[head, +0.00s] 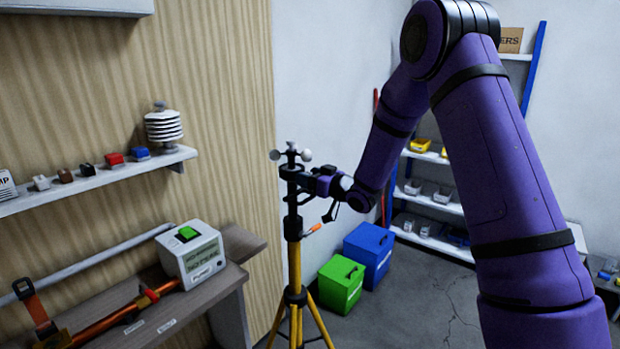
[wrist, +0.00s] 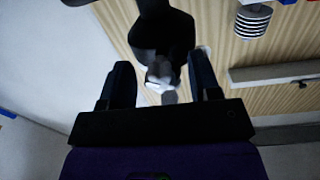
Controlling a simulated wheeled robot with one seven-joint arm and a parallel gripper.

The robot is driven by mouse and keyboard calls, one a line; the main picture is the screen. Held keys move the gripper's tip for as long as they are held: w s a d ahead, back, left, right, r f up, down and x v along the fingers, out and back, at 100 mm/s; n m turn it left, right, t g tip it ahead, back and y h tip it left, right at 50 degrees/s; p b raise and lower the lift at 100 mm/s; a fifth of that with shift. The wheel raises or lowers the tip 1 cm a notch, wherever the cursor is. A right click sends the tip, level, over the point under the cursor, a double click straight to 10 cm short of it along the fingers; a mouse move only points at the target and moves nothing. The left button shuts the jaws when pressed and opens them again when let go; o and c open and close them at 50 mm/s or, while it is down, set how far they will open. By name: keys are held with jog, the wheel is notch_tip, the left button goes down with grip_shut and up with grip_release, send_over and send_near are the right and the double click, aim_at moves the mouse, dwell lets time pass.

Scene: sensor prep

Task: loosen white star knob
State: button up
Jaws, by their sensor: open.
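A yellow tripod (head: 294,262) with a dark head stands left of my arm in the head view. Small pale round ends (head: 306,155) stick out at its top. My gripper (head: 306,182) is at the tripod head, reaching in from the right. In the wrist view, my gripper (wrist: 161,68) is open, with one dark finger on each side of a white knob (wrist: 158,74). The knob sits in front of a dark post (wrist: 163,35), with gaps visible to both fingers. Its exact shape is blurred. In the head view, my gripper hides the knob.
A wall shelf (head: 95,180) holds small blocks and a white stacked-disc shield (head: 163,127). A workbench (head: 170,312) with a white meter box (head: 190,254) stands at left. Green (head: 341,285) and blue (head: 369,254) bins stand on the floor behind the tripod. A shelving rack (head: 430,200) is at the back.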

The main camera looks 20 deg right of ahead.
jog(key=shift+c, duration=0.2)
jog(key=c, duration=0.9)
